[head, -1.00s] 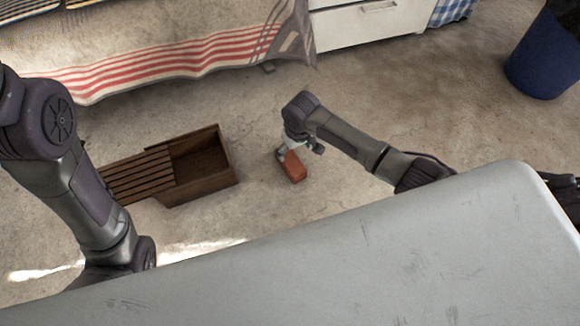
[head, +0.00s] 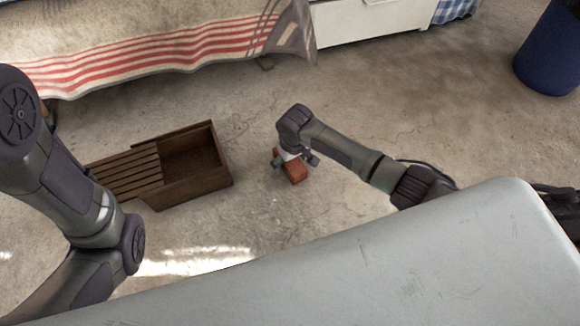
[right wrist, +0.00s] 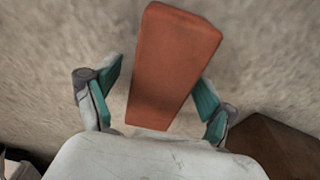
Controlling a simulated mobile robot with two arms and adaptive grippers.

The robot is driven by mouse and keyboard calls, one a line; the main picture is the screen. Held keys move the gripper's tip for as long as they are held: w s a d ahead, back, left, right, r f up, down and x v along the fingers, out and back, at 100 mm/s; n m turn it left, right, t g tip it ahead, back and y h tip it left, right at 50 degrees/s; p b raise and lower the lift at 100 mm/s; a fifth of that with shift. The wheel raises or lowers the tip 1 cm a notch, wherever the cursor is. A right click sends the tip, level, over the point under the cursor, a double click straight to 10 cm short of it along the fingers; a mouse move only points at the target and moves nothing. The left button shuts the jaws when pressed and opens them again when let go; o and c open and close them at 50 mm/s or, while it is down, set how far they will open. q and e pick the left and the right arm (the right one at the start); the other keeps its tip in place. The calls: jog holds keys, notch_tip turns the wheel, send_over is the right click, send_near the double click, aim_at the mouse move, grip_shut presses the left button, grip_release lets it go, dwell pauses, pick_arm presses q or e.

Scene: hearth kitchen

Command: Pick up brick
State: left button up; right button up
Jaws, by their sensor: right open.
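The brick (head: 297,173) is orange-red and lies on the concrete floor, right of the wooden box. My right gripper (head: 292,162) is open just above it and hides part of its far end. In the right wrist view the brick (right wrist: 170,60) lies between the two teal-padded fingers of the right gripper (right wrist: 160,90), with a gap by the left finger; the right finger is very near its side or touching, I cannot tell which. My left arm shows at the left, but its gripper is out of view.
A dark wooden box (head: 222,181) with a slatted part stands left of the brick; a dark brown corner (right wrist: 275,145) shows in the right wrist view. A striped cloth (head: 170,50) hangs at the back. A blue bin (head: 550,50) stands far right. Floor around the brick is clear.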

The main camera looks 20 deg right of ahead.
grip_shut()
jog(key=shift+w+r, duration=0.1)
dwell(0.4)
jog(key=shift+r, duration=0.1)
